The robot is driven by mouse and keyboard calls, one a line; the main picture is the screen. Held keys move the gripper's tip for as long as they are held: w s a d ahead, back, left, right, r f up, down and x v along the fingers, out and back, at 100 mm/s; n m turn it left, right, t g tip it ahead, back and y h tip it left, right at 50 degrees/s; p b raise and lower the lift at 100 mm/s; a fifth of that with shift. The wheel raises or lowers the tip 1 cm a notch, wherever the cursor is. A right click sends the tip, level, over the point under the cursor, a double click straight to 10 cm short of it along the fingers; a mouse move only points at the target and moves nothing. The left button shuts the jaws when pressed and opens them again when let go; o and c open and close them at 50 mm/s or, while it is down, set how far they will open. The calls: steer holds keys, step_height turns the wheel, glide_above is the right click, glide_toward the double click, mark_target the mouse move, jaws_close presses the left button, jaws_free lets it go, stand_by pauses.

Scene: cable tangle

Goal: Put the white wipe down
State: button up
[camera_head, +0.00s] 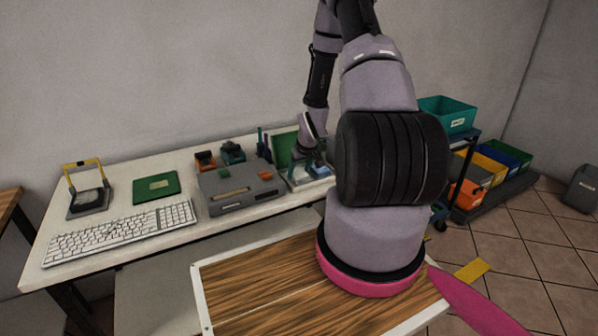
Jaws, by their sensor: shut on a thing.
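My gripper (310,157) is at the back right of the white table (130,235), low over a shallow pale tray (298,184). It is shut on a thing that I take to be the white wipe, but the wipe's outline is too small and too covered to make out. A small blue thing (320,171) shows just below the fingers. My own arm link hides the table's right end.
A grey case (238,188), a keyboard (120,232), a green board (156,187) and a stand with a yellow handle (88,190) are on the table. A green panel (284,148) stands behind the gripper. Coloured bins (480,170) are at the right.

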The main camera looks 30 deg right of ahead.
steer(key=shift+f, duration=0.15)
steer(key=o, duration=0.9)
steer(key=s+a+r+m, duration=0.1)
steer(key=s+a+r, duration=0.15)
steer(key=r, duration=0.95)
steer(key=s+a+r+t, duration=0.15)
steer(key=s+r, duration=0.25)
steer(key=r, duration=0.7)
steer(key=s+a+r+m+g, duration=0.1)
steer(key=s+a+r, duration=0.25)
steer(key=r, duration=0.85)
steer(key=s+a+r+m+t+y, duration=0.1)
steer(key=s+a+r, duration=0.3)
steer(key=s+r, duration=0.2)
steer(key=s+a+r+m+t+y, duration=0.1)
steer(key=s+a+r, duration=0.3)
steer(key=s+r, duration=0.3)
steer(key=s, duration=0.4)
steer(key=shift+r+m, duration=0.15)
steer(key=shift+m, duration=0.15)
